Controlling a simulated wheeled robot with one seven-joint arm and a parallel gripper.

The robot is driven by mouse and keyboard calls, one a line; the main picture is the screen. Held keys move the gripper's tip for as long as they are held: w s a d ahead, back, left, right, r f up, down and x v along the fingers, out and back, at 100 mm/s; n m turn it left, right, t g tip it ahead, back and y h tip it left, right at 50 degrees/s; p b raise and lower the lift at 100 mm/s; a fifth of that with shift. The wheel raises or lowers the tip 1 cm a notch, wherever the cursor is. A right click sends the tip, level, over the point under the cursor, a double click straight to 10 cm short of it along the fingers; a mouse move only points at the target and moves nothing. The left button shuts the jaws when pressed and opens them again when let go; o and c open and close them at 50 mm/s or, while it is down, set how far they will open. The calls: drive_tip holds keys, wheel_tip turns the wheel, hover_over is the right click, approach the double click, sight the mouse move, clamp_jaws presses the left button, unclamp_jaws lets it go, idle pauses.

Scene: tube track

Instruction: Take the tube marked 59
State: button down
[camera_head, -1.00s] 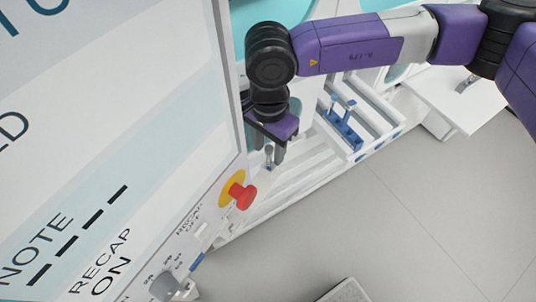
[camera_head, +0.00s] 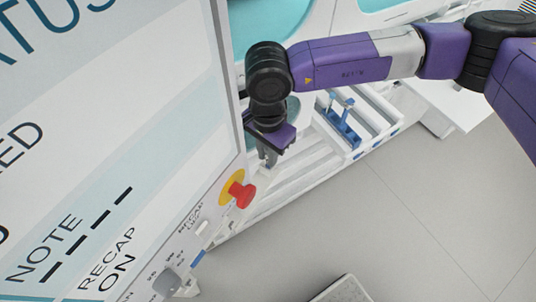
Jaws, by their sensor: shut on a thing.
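My gripper (camera_head: 268,158) points down beside the white panel, over the pale track. It is shut on a small grey tube, which is mostly hidden between the fingers. No number can be read on this tube. Two other tubes with blue-grey tops, one on the left (camera_head: 331,98) and one on the right (camera_head: 348,104), stand upright in a blue rack (camera_head: 347,133) to the right of my gripper. Their marks cannot be read either.
A large white panel (camera_head: 150,150) with lettering fills the left side, close to my gripper. A red button (camera_head: 242,194) on a yellow base sticks out below the gripper. White rails surround the blue rack. A white table (camera_head: 455,105) stands at right; grey floor (camera_head: 400,220) is clear.

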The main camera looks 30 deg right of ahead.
drive_tip(key=shift+r, duration=0.1)
drive_tip(key=r+b, duration=0.1)
drive_tip(key=r, duration=0.2)
drive_tip(key=r+b, duration=0.1)
drive_tip(key=r, duration=0.2)
drive_tip(key=shift+d+r, duration=0.2)
drive_tip(key=shift+r, duration=0.2)
drive_tip(key=s+d+b, duration=0.2)
drive_tip(key=s+d, duration=0.1)
drive_tip(key=d, duration=0.5)
drive_tip(key=s+d+b, duration=0.3)
drive_tip(key=s+d, duration=0.1)
drive_tip(key=d, duration=0.4)
drive_tip(key=shift+s, duration=0.3)
